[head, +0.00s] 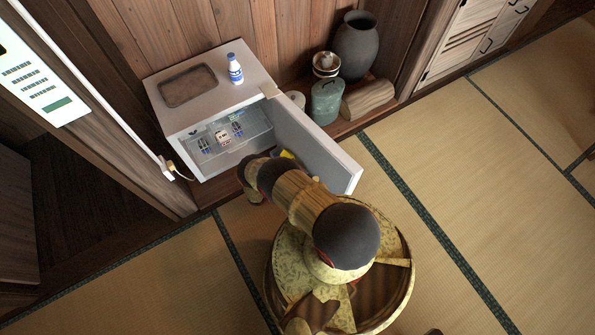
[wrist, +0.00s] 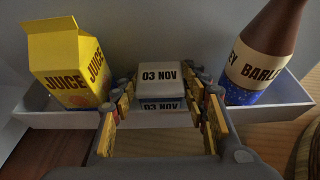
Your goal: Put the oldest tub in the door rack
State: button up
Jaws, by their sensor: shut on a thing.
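A pale tub (wrist: 160,72) with the date 03 NOV on its lid and side is between the fingers of my gripper (wrist: 162,92) in the wrist view. My gripper is shut on it. The tub is at the white door rack (wrist: 62,119), between a juice carton and a bottle; I cannot tell whether it touches the rack floor. In the head view my arm hides the gripper and the held tub. Another white tub (head: 222,137) with a dark label stands inside the open fridge; its date is too small to read.
The yellow juice carton (wrist: 72,65) stands left in the rack, the brown barley bottle (wrist: 262,52) right, both close to my fingers. The fridge door (head: 315,145) is open. A tray (head: 187,86) and a blue-white bottle (head: 235,70) are on the fridge top.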

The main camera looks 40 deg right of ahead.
jog(key=o, duration=1.3)
jog(key=shift+c, duration=0.2)
